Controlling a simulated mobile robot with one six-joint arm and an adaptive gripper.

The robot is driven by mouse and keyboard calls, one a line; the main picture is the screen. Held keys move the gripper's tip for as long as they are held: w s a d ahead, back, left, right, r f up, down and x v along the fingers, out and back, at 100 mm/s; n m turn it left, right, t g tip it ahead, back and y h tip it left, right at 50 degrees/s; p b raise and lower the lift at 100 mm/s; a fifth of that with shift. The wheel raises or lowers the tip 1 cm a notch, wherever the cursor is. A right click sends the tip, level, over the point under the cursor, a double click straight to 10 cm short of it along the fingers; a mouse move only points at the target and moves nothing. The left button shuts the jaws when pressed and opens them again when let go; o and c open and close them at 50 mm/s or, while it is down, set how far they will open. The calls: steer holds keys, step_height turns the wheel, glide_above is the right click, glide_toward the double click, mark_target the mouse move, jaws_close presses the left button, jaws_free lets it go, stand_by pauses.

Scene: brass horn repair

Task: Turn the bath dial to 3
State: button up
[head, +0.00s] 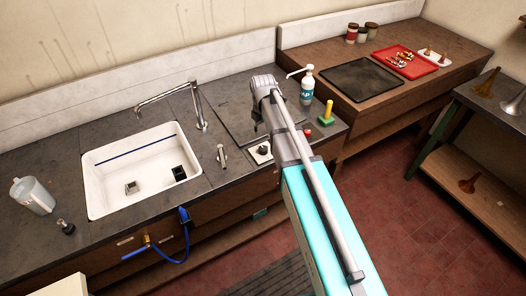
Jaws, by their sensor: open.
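A small white plate with a dark knob, which looks like the bath dial (262,151), sits on the front of the dark counter, right of the sink. Its numbers and pointer are too small to read. My gripper (257,131) points down just above and behind the dial in the picture. It looks open and empty. My arm comes in from the lower right and hides part of the counter around it. Whether the fingers touch the dial cannot be told.
A white sink (100,199) with a tall faucet (200,108) is on the left. A small metal lever (221,156) stands left of the dial. A red knob (307,133), a yellow-handled brush (327,112) and a pump bottle (307,88) are close on the right.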

mark_target(263, 148)
steer(key=shift+f+b, duration=5.25)
steer(key=shift+f, duration=0.3)
steer(key=c, duration=1.1)
